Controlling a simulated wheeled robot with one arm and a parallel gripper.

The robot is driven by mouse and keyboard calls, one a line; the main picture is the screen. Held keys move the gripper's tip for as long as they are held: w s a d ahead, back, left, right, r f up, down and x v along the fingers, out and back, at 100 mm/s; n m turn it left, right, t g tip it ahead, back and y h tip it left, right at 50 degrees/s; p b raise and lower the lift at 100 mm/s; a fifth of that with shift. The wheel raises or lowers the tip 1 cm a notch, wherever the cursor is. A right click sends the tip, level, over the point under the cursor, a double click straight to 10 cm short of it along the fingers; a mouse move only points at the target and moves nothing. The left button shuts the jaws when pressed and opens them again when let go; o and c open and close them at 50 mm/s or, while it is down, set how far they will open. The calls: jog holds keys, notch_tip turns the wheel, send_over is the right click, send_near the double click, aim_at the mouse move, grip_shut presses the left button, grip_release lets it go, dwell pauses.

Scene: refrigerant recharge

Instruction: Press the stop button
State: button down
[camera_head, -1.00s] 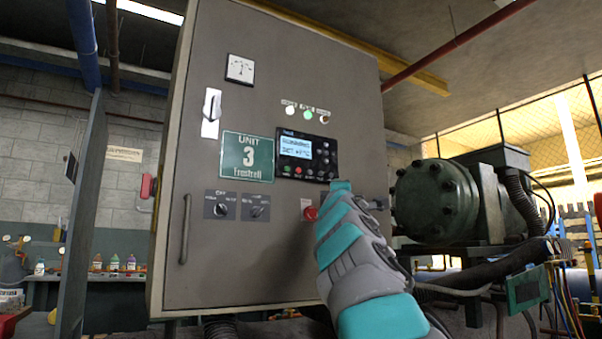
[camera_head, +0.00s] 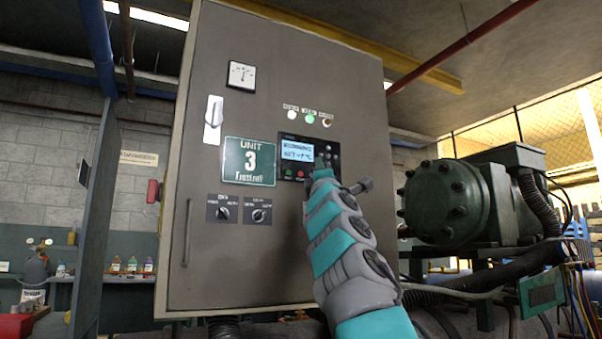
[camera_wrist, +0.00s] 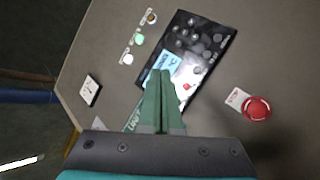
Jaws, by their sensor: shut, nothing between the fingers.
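The black controller (camera_head: 283,164) with its lit display (camera_head: 296,150) is on the grey cabinet door. Below the display are a small green button (camera_head: 288,173) and a small red button (camera_head: 300,174); labels are too small to read. In the wrist view the controller (camera_wrist: 211,50) lies tilted beyond my fingers, which cover part of its display (camera_wrist: 172,62). My gripper (camera_wrist: 160,74) is shut and empty, its tips over the display edge. In the head view my gripper (camera_head: 322,174) overlaps the controller's lower right; contact cannot be told. A red mushroom button (camera_wrist: 257,108) shows right in the wrist view.
The cabinet (camera_head: 215,270) also carries a green Unit 3 sign (camera_head: 249,162), a gauge (camera_head: 241,76), rotary switches (camera_head: 222,213), a handle (camera_head: 187,232) and indicator lamps (camera_head: 310,118). A dark green compressor (camera_head: 440,205) with hoses stands to the right.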

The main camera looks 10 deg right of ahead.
aim_at(300, 174)
jog(key=w+p, duration=0.1)
jog(key=w, duration=0.1)
jog(key=w+a+p, duration=0.1)
jog(key=w+p, duration=0.1)
jog(key=w+a+p, duration=0.1)
jog(key=w+p, duration=0.1)
jog(key=w, duration=0.1)
jog(key=shift+a, duration=0.1)
dwell(0.4)
jog(key=shift+w+a+r+p, duration=0.1)
jog(key=shift+w+p, duration=0.15)
jog(key=shift+p, duration=0.25)
dwell(1.4)
jog(key=shift+w+a, duration=0.15)
jog(key=shift+w, duration=0.35)
dwell(0.7)
dwell(0.4)
jog(key=shift+s+d+f+b, duration=0.25)
jog(key=shift+s+b, duration=0.1)
jog(key=shift+b, duration=0.1)
jog(key=shift+s+r, duration=0.15)
jog(key=shift+s, duration=0.25)
